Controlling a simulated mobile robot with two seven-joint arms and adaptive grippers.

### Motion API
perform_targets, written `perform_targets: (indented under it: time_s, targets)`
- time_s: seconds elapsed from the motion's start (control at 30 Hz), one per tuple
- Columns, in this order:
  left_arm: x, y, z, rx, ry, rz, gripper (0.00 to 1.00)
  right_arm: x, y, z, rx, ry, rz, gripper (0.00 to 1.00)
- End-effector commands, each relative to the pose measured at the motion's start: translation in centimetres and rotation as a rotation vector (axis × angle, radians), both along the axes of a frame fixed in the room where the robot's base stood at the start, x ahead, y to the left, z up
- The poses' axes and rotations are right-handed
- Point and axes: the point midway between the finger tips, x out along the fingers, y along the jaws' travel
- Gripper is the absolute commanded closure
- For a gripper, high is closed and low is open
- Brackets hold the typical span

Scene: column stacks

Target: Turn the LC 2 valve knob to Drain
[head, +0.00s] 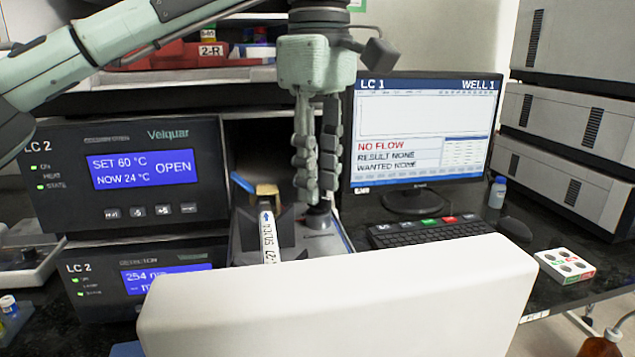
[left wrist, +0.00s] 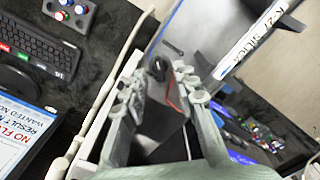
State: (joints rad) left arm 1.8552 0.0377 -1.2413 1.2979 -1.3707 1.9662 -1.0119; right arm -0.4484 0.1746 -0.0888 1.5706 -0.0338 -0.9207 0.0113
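My left gripper (head: 318,190) points down in front of the gap between the LC 2 units and the monitor. Its fingers are apart with nothing between them. In the left wrist view the open gripper (left wrist: 160,88) shows a gap between its fingertips. A small dark round knob (head: 317,216) sits just below the fingertips on a grey unit (head: 335,243), partly hidden by them. The dark knob also shows in the left wrist view (left wrist: 158,68), just beyond the fingertips. I cannot read its setting or any Drain mark. My right gripper is not in view.
Two stacked LC 2 units (head: 130,172) with blue screens stand at left. A column labelled silica (head: 268,235) stands close left of the gripper. A monitor (head: 425,130) reading NO FLOW and a keyboard (head: 430,231) are at right.

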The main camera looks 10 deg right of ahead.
Motion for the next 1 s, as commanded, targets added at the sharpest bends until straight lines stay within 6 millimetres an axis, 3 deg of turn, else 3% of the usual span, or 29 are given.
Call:
perform_targets:
  time_s: [0.13, 0.43, 0.67, 1.0]
  targets:
    - [0.0, 0.0, -1.2, -0.001, -0.001, 0.0, 0.72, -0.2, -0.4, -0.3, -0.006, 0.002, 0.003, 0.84]
    - [0.0, 0.0, -1.5, -0.001, 0.0, 0.0, 0.72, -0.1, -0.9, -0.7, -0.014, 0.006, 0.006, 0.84]
    - [0.0, 0.0, -1.5, -0.001, 0.0, 0.0, 1.0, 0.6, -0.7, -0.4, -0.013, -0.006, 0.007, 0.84]
    - [0.0, 0.0, -1.5, -0.001, 0.0, 0.007, 1.0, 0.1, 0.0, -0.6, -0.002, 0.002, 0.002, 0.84]
